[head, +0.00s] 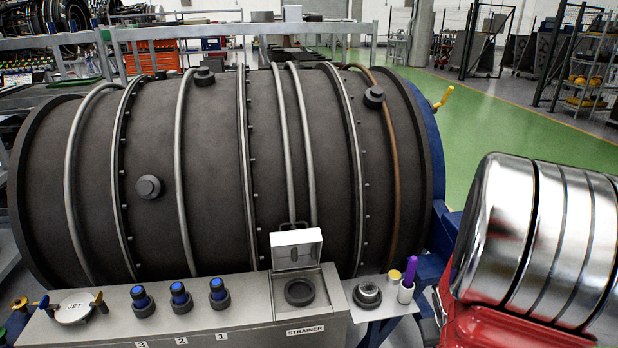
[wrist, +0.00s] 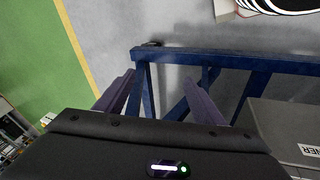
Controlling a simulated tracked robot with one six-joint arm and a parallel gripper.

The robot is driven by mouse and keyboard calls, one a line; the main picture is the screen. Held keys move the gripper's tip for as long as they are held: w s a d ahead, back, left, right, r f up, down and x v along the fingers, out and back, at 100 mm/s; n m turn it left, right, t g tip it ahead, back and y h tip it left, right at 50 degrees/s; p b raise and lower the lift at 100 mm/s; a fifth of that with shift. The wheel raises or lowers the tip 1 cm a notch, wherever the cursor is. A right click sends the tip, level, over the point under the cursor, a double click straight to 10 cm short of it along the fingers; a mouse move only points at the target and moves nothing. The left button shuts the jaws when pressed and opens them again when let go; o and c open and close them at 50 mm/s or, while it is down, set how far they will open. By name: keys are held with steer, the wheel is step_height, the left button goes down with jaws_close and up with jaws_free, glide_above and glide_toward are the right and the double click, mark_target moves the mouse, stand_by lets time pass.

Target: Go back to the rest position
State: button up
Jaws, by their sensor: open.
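My gripper (wrist: 158,78) shows only in the wrist view, its two dark purple fingers wide apart with nothing between them. It hangs over the blue frame (wrist: 235,59), with grey floor beyond. The corner of the grey console (wrist: 275,120) is to its right, apart from the fingers. In the head view my gripper does not show. There the console (head: 240,305) runs along the front, with its STRAINER box (head: 305,330). The small lid (head: 297,250) of that box stands open over a dark round opening (head: 299,292).
The big dark engine casing (head: 215,190) fills the middle behind the console. Blue-topped plugs (head: 180,296) and a JET cap (head: 74,308) are on the console. A side shelf holds a round metal part (head: 367,295) and a purple-handled tool (head: 410,270). Green floor (head: 480,125) is clear.

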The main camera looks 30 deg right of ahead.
steer(key=w+a+r+n+t+y, duration=0.1)
steer(key=w+a+r, duration=0.1)
steer(key=a+r, duration=0.6)
steer(key=w+a+r+n+t+y, duration=0.1)
steer(key=a+r, duration=0.7)
steer(key=a, duration=0.8)
steer(key=w+a+r+n+t+y, duration=0.1)
steer(key=w+a+r+n+t, duration=0.1)
steer(key=a+r, duration=0.6)
steer(key=a+n, duration=0.1)
steer(key=a, duration=0.3)
steer(key=shift+w+a+t+y, duration=0.25)
steer(key=shift+w+t+y, duration=0.15)
steer(key=shift+d, duration=0.1)
